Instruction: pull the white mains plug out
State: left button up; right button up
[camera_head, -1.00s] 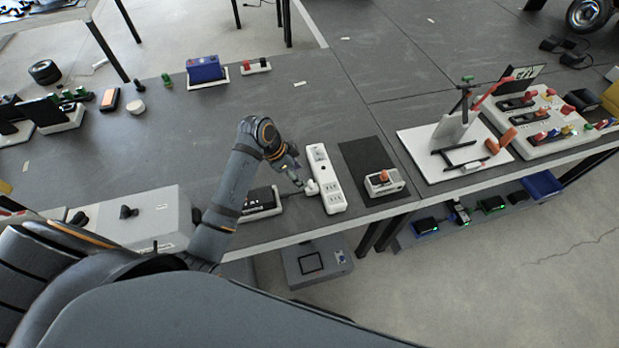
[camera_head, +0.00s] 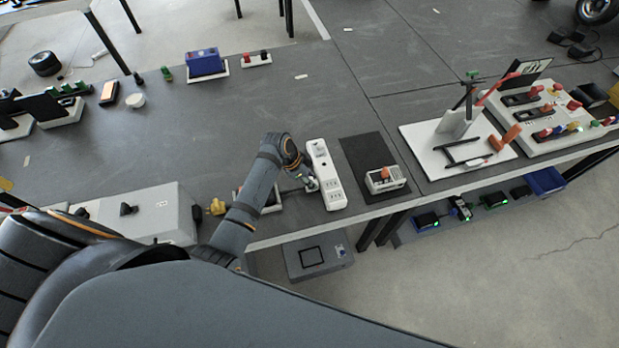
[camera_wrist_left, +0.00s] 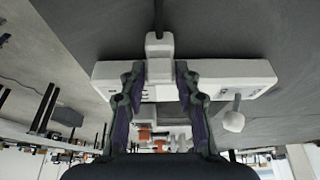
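The white power strip (camera_head: 327,170) lies on the dark bench. It also runs across the left wrist view (camera_wrist_left: 240,75). The white mains plug (camera_wrist_left: 159,55) sits at the strip in the left wrist view, with a dark cable leading up from it. My left gripper (camera_wrist_left: 160,72) has one fingertip against each side of the plug and appears shut on it. In the head view my left gripper (camera_head: 308,184) is at the strip's left edge and mostly hides the plug. I cannot tell whether the plug is fully seated. My right gripper is not in view.
A device with an orange knob (camera_head: 386,177) stands on a black mat (camera_head: 365,150) right of the strip. A grey box (camera_head: 150,212) and a yellow knob (camera_head: 217,207) are left of my arm. The bench behind the strip is clear. The bench's front edge is close.

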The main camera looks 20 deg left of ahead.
pick_arm(q)
grip_shut()
jog(key=s+a+p, duration=0.2)
jog(key=a, duration=0.1)
jog(key=shift+s+a+r, duration=0.1)
jog(key=shift+a, duration=0.1)
jog(key=shift+o, duration=2.4)
grip_release()
jog(key=shift+o, duration=1.1)
